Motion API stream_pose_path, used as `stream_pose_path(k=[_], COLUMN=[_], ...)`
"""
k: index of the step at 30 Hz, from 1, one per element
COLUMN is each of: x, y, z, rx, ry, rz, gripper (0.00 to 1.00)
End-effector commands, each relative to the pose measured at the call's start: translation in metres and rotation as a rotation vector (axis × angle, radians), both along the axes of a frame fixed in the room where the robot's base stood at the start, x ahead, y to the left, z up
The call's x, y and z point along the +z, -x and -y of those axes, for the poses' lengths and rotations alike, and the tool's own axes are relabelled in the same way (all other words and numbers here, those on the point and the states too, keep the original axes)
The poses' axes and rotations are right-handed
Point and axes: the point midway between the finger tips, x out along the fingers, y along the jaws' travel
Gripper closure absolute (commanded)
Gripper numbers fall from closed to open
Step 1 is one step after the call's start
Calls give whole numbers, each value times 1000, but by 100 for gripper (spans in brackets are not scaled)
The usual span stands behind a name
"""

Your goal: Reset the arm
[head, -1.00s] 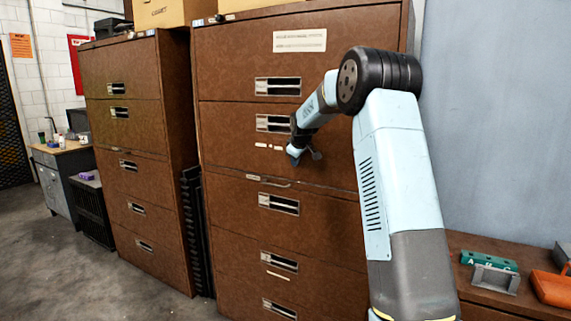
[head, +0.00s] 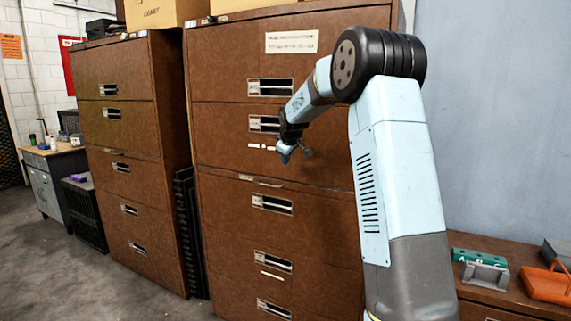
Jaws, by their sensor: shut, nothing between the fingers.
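My gripper (head: 286,152) is at the end of my light blue arm, which rises on the right and bends down to the left at a black joint. The gripper is small in the head view and tilted downward. Its fingers are shut with nothing held. In the picture it overlaps the drawer fronts of the nearer brown cabinet (head: 225,150). I cannot tell whether it touches them.
A second brown cabinet (head: 125,85) stands to the left. A low brown surface at the right bears a green block (head: 486,257), a grey bracket (head: 486,275) and an orange item (head: 546,284). A desk (head: 52,165) is far left. Floor (head: 60,270) at lower left is clear.

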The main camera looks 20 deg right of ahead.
Motion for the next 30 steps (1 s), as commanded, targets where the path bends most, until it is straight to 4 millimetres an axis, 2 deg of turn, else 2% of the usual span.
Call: stream_pose_path(k=[1,7,17,20,23,30], x=[11,36,57,67,78,99], y=[7,27,48,67,98,184], z=[-3,-6,-10,-15,-21,-35], rx=[3,6,-1,-20,-53,-148], ry=[-1,-1,-5,-16,-32,-86], rz=[3,1,-2,-6,-14,-32], gripper=[100,100,100,100,100,100])
